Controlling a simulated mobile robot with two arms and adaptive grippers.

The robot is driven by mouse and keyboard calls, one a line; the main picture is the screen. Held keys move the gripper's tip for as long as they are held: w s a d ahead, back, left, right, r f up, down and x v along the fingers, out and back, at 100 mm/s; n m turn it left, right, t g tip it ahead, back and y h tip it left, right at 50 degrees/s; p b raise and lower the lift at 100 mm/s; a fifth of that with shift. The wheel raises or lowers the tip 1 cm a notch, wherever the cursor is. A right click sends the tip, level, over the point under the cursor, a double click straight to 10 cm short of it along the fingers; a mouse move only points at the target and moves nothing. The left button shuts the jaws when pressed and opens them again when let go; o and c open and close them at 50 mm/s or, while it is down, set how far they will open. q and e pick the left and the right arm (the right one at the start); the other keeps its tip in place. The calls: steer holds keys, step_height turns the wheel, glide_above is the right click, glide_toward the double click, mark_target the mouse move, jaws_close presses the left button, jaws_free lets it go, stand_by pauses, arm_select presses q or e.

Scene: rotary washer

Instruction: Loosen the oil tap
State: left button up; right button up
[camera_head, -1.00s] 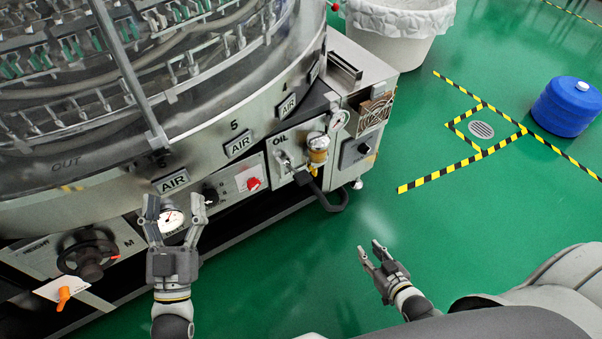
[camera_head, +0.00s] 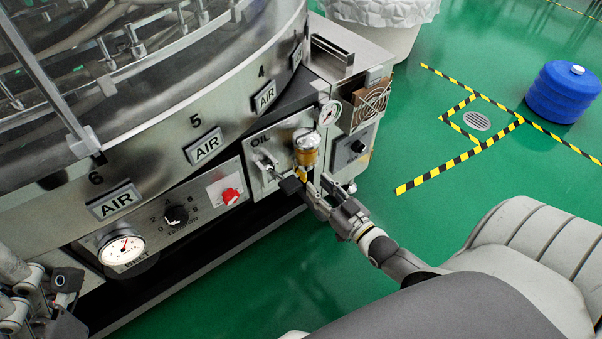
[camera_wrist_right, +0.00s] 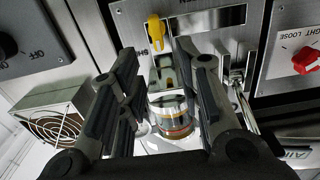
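The OIL panel (camera_head: 262,141) is on the machine front, with a round amber-and-metal oil cup (camera_head: 306,150) on it. A small yellow handle (camera_head: 301,181), which looks like the oil tap, sits just below the cup; it also shows in the right wrist view (camera_wrist_right: 155,31), beside partly legible lettering. My right gripper (camera_head: 318,186) is in front of the panel's lower right. In the right wrist view, its fingers (camera_wrist_right: 160,75) are apart, with the handle and cup seen between them; contact cannot be told. Parts of my left gripper (camera_head: 45,300) show at the lower left; its fingertips are unclear.
A pressure gauge (camera_head: 329,113) and a fan grille (camera_head: 371,103) are close to the cup. A red knob (camera_head: 230,196) and black knob (camera_head: 176,214) are left of the panel. A blue drum (camera_head: 563,92) stands right; the green floor between is clear.

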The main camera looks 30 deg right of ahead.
mark_target(306, 174)
steer(key=w+b, duration=0.1)
steer(key=w, duration=0.2)
steer(key=w+b, duration=0.1)
steer(key=w, duration=0.2)
steer(key=shift+a+f, duration=0.15)
steer(key=shift+a, duration=0.05)
steer(key=shift+w+a, duration=0.1)
steer(key=shift+w, duration=0.65)
jaws_close()
